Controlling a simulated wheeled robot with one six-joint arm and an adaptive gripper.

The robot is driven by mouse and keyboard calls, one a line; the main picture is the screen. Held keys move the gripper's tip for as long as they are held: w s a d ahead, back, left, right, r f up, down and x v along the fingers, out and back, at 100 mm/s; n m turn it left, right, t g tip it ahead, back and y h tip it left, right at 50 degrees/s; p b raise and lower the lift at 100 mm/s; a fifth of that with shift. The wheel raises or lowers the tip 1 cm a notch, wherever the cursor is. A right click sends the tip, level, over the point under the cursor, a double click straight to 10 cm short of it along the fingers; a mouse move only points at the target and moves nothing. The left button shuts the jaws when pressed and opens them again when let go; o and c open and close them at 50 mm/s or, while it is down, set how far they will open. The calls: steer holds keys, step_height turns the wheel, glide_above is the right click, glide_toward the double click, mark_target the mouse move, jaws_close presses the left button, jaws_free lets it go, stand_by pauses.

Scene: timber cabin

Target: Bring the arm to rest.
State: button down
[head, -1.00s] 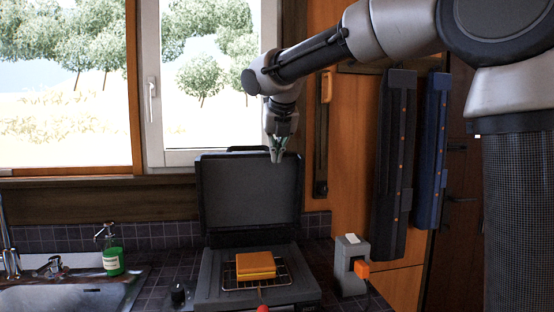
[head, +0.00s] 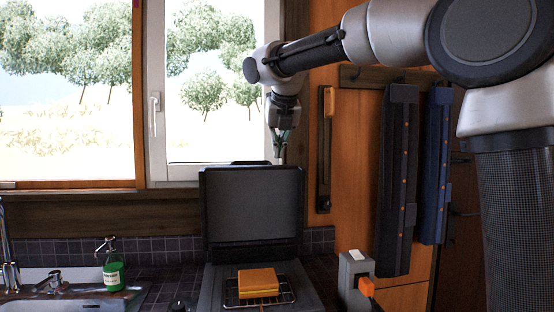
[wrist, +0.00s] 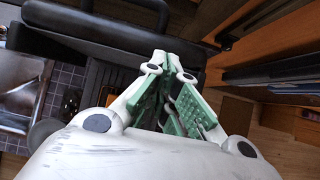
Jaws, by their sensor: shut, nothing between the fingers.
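My gripper (head: 280,150) hangs from my bent arm in front of the window frame, pointing down. Its fingers are shut and empty. In the head view it is just above the top edge of the raised lid (head: 250,205) of a dark case-like grill. In the wrist view my gripper (wrist: 178,75) shows green finger pads drawn together at the tips, with the dark lid (wrist: 95,40) behind and to the left. I cannot tell whether anything touches the lid.
A yellow and orange block (head: 258,283) lies on the wire rack of the open grill. A grey box with an orange plug (head: 366,287) stands right of it. A green soap bottle (head: 113,268) stands by the sink (head: 60,302). Dark and blue hanging items (head: 433,165) line the wall at right.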

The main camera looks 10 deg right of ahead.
steer(key=v, duration=0.7)
steer(key=s+d+f+m+g, duration=0.1)
steer(key=s+d+f+m, duration=0.25)
steer(key=f+m, duration=0.5)
steer(key=s+d+f+m+g, duration=0.2)
steer(key=s+f+m, duration=0.3)
steer(key=m, duration=0.7)
steer(key=s+d+f+m, duration=0.7)
steer(key=s+d, duration=0.1)
steer(key=s, duration=0.3)
steer(key=s+d+f+m, duration=0.7)
steer(key=s+d+m, duration=0.1)
steer(key=s, duration=0.3)
steer(key=shift+d+f, duration=0.25)
steer(key=shift+d, duration=0.25)
